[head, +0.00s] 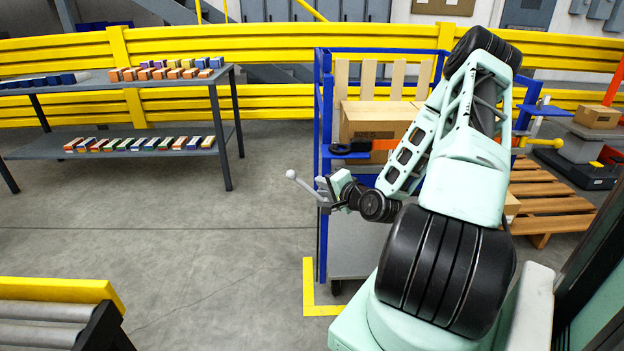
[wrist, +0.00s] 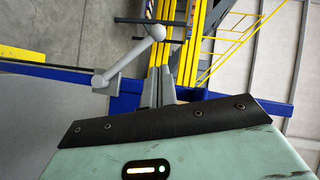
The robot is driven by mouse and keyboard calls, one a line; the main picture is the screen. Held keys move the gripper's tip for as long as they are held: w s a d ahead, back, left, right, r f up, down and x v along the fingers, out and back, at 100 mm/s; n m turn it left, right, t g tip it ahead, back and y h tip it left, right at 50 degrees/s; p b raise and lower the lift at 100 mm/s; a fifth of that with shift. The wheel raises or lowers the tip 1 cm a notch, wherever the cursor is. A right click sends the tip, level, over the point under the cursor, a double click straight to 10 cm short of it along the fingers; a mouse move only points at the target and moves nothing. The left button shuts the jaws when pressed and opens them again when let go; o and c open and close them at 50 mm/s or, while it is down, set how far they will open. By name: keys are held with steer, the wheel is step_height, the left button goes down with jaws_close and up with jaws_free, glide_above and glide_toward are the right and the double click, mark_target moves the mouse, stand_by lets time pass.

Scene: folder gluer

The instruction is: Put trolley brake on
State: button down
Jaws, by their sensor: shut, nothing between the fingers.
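The trolley (head: 325,115) has a blue frame and stands ahead of me, loaded with cardboard boxes. A grey lever with a round ball end (head: 291,174) sticks out to the left of its near left post. The lever also shows in the wrist view (wrist: 128,60), slanting up from a grey pivot by the blue rail to its ball. I cannot tell its brake setting. My gripper (head: 323,192) is shut and empty close beside the lever. Its grey fingers also show in the wrist view (wrist: 163,82), just right of the lever; I cannot tell whether they touch it.
A yellow floor marking (head: 308,290) lies at the trolley's near left corner. A grey shelf table (head: 150,88) with small coloured cartons stands at left. A wooden pallet (head: 545,205) lies at right. A yellow guard rail (head: 270,45) runs behind. The floor left of the trolley is clear.

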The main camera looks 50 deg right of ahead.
steer(key=x, duration=0.9)
steer(key=shift+w+b, duration=0.25)
steer(key=shift+b, duration=0.05)
steer(key=w+a+f+n+g+h, duration=0.1)
steer(key=w+a+f+n+g, duration=0.1)
steer(key=f, duration=0.5)
steer(key=w+a+f+n+g+h, duration=0.2)
steer(key=f+n+g, duration=0.3)
steer(key=f, duration=0.3)
steer(key=shift+w+a+g+h+b, duration=0.3)
steer(key=shift+w+b, duration=0.1)
steer(key=shift+w, duration=0.15)
steer(key=shift+s+f, duration=0.1)
steer(key=shift+f, duration=0.05)
